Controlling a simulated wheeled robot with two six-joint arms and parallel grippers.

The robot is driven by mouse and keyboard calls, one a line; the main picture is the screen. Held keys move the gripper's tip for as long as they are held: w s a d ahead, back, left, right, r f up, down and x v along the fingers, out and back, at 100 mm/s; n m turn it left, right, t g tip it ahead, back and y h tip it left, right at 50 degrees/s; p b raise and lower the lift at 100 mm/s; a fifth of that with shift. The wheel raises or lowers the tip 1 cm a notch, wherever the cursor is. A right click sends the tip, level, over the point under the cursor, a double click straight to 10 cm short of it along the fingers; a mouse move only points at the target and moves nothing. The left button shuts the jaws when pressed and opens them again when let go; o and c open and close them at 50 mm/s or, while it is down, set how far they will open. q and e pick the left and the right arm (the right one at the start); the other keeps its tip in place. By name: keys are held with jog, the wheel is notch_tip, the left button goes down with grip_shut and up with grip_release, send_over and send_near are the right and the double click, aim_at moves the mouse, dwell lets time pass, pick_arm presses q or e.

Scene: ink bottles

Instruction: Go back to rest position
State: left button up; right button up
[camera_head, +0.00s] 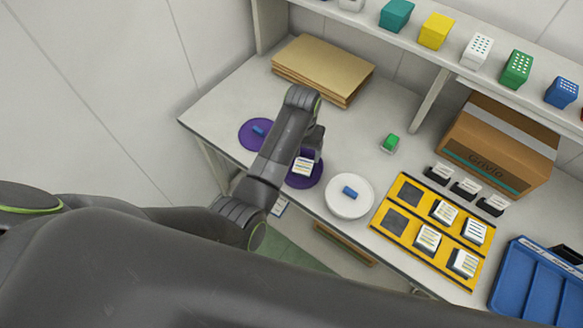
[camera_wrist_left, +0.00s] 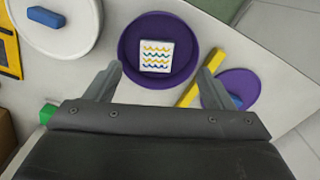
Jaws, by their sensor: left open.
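My left gripper (camera_head: 312,148) hangs over the bench. In the left wrist view its two fingers (camera_wrist_left: 162,68) are wide apart with nothing between them. Beyond the fingertips a white square-topped ink bottle (camera_wrist_left: 154,57) with coloured wavy lines stands in a purple dish (camera_wrist_left: 129,72). In the head view the same bottle (camera_head: 303,164) shows just below the gripper, and the dish (camera_head: 305,183) is partly hidden by my arm. I cannot tell the exact gap between fingers and bottle. My right gripper is not in view.
A white round dish (camera_head: 345,209) with a blue piece and a yellow tray (camera_head: 385,245) of bottles stand to the right. A second purple dish (camera_head: 247,138) is at left. A yellow bar (camera_wrist_left: 202,78) lies near one finger. Cardboard sheets (camera_head: 323,66) and a box (camera_head: 495,150) stand behind.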

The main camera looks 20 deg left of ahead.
pick_arm(q)
jog(key=shift+w+r, duration=0.3)
jog(key=shift+r, duration=0.5)
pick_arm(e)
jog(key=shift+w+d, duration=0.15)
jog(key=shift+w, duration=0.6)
